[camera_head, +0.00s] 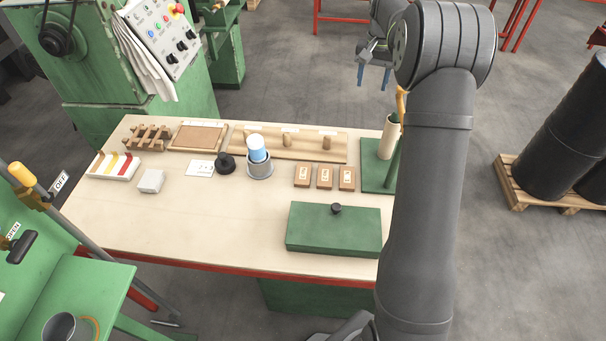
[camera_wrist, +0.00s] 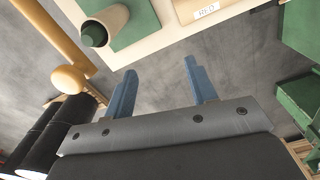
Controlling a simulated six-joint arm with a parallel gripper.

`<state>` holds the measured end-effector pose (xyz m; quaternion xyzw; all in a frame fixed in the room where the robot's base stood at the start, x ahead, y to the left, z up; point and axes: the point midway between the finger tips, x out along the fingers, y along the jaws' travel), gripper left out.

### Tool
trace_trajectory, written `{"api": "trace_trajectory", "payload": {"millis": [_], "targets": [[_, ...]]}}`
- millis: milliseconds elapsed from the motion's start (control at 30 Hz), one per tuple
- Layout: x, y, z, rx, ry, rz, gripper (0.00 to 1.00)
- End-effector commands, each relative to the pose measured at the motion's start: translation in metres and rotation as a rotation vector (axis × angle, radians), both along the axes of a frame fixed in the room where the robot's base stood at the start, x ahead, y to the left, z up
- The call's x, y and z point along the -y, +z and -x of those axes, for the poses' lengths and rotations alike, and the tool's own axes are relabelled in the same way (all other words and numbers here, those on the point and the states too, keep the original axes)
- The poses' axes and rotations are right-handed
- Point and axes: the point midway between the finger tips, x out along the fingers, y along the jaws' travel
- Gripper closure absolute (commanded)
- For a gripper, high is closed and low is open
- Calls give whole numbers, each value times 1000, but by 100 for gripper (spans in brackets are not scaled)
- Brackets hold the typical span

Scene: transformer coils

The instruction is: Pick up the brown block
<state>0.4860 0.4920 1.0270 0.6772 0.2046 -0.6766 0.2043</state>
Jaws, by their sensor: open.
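Three small brown blocks, the left one (camera_head: 302,186), the middle one (camera_head: 324,187) and the right one (camera_head: 346,188), lie in a row on the table, each with a white label on top. I cannot tell which one the task means. My gripper (camera_head: 374,79) is beyond the table's back right, well away from the blocks, over the floor. Its two blue fingers stand apart with nothing between them, as the wrist view (camera_wrist: 160,68) also shows. No brown block can be made out in the wrist view.
On the table (camera_head: 225,225), a green lidded box (camera_head: 333,232) stands in front of the blocks. A green base (camera_head: 372,178) with a pale cylinder (camera_head: 389,137) stands to their right, and a metal cup (camera_head: 260,170) to their left. My arm hides the table's right end.

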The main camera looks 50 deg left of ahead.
Motion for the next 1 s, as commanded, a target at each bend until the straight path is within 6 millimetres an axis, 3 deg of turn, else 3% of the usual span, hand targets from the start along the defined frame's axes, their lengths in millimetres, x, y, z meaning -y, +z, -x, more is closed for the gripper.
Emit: {"api": "trace_trajectory", "payload": {"millis": [133,233,367,500,633,800,1000], "targets": [[-2,-1,7,-1,6,1,48],[-9,-4,35,-1,32,1,48],[-19,-13,101,-1,87,2,48],[-16,-25,173,-1,144,2,48],[-8,-35,219,0,182,2,48],[-1,-44,243,-1,200,2,48],[-1,-78,243,-3,199,6,48]]}}
